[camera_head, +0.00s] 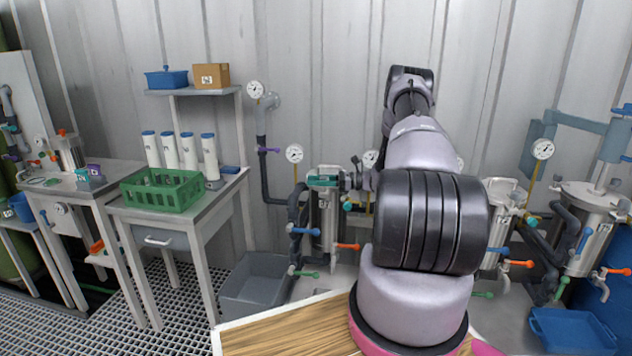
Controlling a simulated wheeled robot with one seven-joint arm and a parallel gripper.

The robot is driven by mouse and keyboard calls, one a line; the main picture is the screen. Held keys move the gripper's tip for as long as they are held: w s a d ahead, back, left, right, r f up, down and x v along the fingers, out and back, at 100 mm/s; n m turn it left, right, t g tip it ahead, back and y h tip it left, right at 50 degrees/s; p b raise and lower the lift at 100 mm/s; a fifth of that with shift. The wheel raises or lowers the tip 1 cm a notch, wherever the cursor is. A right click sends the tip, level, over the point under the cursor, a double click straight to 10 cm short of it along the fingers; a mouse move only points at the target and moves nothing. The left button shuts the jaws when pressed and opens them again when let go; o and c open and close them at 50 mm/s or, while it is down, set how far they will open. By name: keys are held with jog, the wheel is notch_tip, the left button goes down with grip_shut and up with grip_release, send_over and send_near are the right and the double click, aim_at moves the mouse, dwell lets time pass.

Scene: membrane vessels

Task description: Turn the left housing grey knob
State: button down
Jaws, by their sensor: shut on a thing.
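The left housing (326,222) is an upright metal cylinder with a teal piece (322,181) at its top, standing left of my arm. My gripper (351,178) is beside the housing's top right side, pointing left. It is small and dark in this view. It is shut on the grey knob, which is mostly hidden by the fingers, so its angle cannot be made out. A teal handle (347,206) sits just below my gripper. Orange (348,246), blue (303,230) and green (304,273) handles stick out lower on the housing.
My arm covers the middle and part of a second housing (491,240). Gauges (294,153) and dark pipes (264,180) stand behind and left. A grey bin (257,283) is on the floor. A wooden surface (285,328) lies in front. A table with a green crate (162,190) stands left.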

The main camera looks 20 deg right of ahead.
jog(key=shift+n+g, duration=0.3)
jog(key=shift+c, duration=2.2)
grip_release()
notch_tip(320, 180, up, 10)
